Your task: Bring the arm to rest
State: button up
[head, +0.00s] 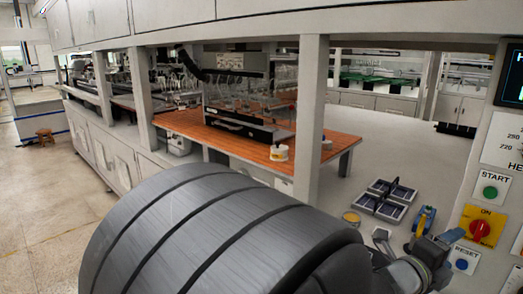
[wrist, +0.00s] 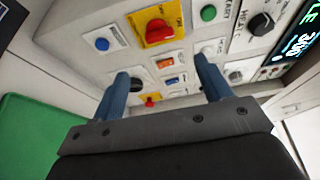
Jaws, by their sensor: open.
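My gripper (head: 452,255) is at the lower right in the head view, in front of the control panel (head: 476,210). In the wrist view my gripper (wrist: 162,69) shows two blue fingers spread wide apart, with nothing between them. The panel (wrist: 187,48) lies beyond the fingers. It carries a red knob on a yellow plate (wrist: 158,31), a blue button (wrist: 102,44) and a green button (wrist: 208,13). Whether the fingertips touch the panel I cannot tell.
A counter (head: 390,150) lies left of the panel, with a dark divided tray (head: 385,200), a yellow-topped round container (head: 351,218) and a blue and yellow item (head: 424,217). Posts (head: 310,110) frame the counter. A green surface (wrist: 30,140) shows in the wrist view.

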aim_at(477, 234)
jog(key=x, duration=1.2)
jog(key=shift+w+d, duration=0.1)
jog(key=shift+d, duration=0.05)
jog(key=v, duration=1.7)
jog(key=x, duration=1.7)
jog(key=shift+f+n+t+h, duration=0.1)
jog(key=shift+n+t+h, duration=0.25)
jog(key=shift+n, duration=0.65)
jog(key=n+t, duration=0.1)
jog(key=n, duration=0.2)
jog(key=n+t+h, duration=0.1)
jog(key=n, duration=0.1)
jog(key=shift+f+n, duration=0.15)
jog(key=shift+n, duration=0.25)
jog(key=n+t, duration=0.1)
jog(key=n, duration=0.3)
jog(key=n+t, duration=0.2)
jog(key=n, duration=0.2)
jog(key=shift+t, duration=0.25)
jog(key=shift+o, duration=0.2)
